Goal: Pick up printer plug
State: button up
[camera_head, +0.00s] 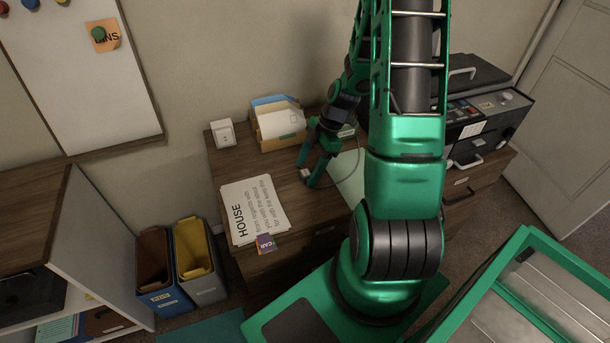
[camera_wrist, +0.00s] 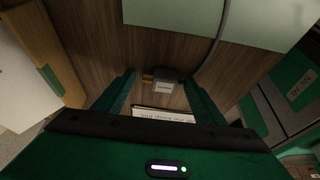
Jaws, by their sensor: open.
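In the wrist view my gripper (camera_wrist: 160,92) has one finger on each side of the plug, with a gap to both; nothing is held. A thin grey cable (camera_wrist: 217,45) runs near the plug; its join to the plug is hard to see.
A pale green blotter (camera_head: 349,183) lies right of the plug, partly behind my arm. Papers (camera_head: 258,200) marked HOUSE lie at the front left. A paper tray (camera_head: 279,125) and a white socket box (camera_head: 223,133) stand at the back. A dark printer (camera_head: 492,120) stands at right.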

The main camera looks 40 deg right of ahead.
jog(key=c, duration=1.2)
jog(key=shift+r, duration=0.1)
jog(key=shift+c, duration=0.2)
